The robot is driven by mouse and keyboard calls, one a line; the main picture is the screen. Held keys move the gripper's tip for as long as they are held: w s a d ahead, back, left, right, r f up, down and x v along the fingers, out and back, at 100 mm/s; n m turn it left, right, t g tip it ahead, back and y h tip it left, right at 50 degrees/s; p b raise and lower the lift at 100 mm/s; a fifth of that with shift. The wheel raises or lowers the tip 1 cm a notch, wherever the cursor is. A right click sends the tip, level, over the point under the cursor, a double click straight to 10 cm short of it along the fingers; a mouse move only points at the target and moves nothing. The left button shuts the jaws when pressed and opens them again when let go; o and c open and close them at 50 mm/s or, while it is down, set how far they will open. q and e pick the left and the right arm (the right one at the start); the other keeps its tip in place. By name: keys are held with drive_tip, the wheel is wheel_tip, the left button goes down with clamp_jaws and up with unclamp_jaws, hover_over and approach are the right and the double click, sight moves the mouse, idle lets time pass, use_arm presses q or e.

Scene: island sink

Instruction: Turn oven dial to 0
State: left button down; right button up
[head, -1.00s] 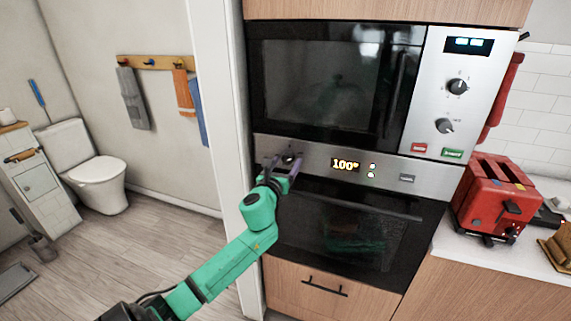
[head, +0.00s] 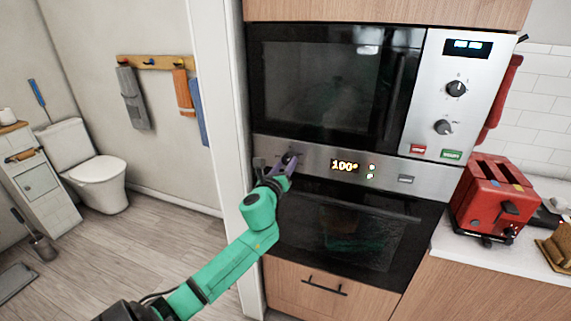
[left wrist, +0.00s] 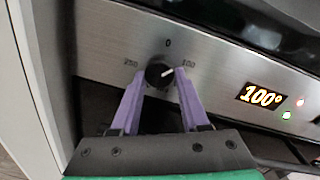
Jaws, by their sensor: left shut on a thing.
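The oven dial (left wrist: 158,73) is a dark round knob on the steel oven panel (head: 318,160). Marks 0, 100 and 250 stand around it, and its white pointer line aims up and right toward 100. The oven display (head: 344,166) reads 100°, as it does in the left wrist view (left wrist: 261,96). My left gripper (head: 287,161) is at the dial, its purple fingers on either side of it. In the left wrist view the left gripper (left wrist: 161,77) is shut on the dial. In the head view the fingers partly cover the dial. My right gripper is not in view.
The oven door handle (head: 345,207) runs just below the panel. A microwave (head: 330,85) with two knobs sits above. A red toaster (head: 492,195) stands on the counter at right. A white door frame (head: 220,110) is close on the left.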

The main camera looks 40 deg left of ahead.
use_arm(q)
drive_tip(key=n, duration=0.4)
drive_tip(key=shift+r+n+p, duration=0.1)
drive_tip(key=shift+n+p, duration=0.2)
drive_tip(key=shift+p, duration=0.1)
drive_tip(key=shift+n+p, duration=0.3)
drive_tip(key=shift+n, duration=1.5)
drive_tip(key=shift+h, duration=0.3)
drive_tip(key=shift+c, duration=2)
unclamp_jaws()
drive_tip(key=b+v, duration=0.3)
drive_tip(key=v, duration=1.1)
drive_tip(key=shift+s+d, duration=0.15)
drive_tip(key=shift+d, duration=0.05)
